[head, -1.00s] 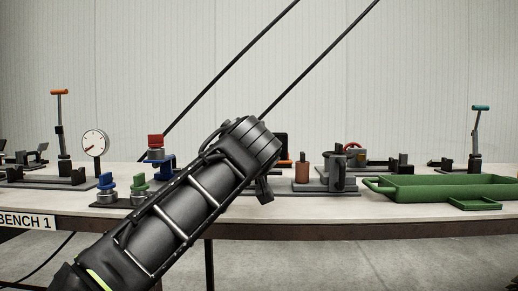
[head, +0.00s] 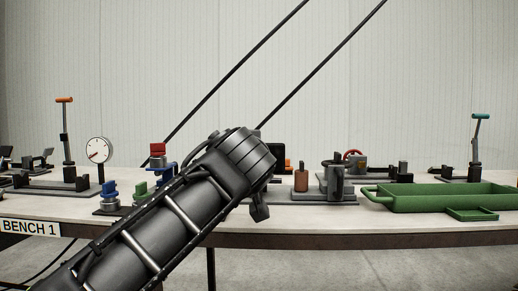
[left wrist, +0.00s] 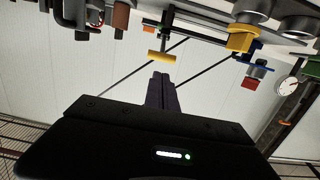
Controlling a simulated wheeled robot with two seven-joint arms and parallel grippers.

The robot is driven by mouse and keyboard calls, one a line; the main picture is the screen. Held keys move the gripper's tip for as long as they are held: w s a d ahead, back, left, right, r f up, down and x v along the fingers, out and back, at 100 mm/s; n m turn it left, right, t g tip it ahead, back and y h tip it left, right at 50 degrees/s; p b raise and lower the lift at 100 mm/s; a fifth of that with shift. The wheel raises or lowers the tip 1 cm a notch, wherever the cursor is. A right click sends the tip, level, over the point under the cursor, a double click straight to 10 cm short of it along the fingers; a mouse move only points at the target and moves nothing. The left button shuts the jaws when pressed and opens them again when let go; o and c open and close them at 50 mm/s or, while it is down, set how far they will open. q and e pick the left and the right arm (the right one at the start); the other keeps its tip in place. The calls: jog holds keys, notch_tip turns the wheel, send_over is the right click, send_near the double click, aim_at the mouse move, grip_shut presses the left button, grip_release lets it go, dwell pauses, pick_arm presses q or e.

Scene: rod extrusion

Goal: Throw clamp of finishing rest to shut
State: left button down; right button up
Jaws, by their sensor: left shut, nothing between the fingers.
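Upright lever clamps stand on the bench: one with an orange handle (head: 64,100) at the left and one with a teal handle (head: 480,116) at the right. In the left wrist view, which is upside down, a lever with a yellow T-handle (left wrist: 162,57) stands just beyond my fingers; my arm hides it in the head view. No label shows which one belongs to the finishing rest. My left gripper (left wrist: 161,92) is shut and empty, apart from the yellow handle. In the head view my left wrist hides the fingers. My right gripper is not in view.
A round dial gauge (head: 98,150), blue and red knobbed parts (head: 157,150) and a brown cylinder (head: 301,181) stand on the bench (head: 330,221). A green tray (head: 440,198) lies at the right. Two dark slanting rods (head: 320,68) rise behind my arm.

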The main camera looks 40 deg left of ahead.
pick_arm(q)
jog(key=s+d+f, duration=0.2)
jog(key=s, duration=0.1)
jog(key=shift+s+d+f, duration=0.1)
jog(key=shift+d+f, duration=0.15)
jog(key=shift+d, duration=0.1)
dwell(0.7)
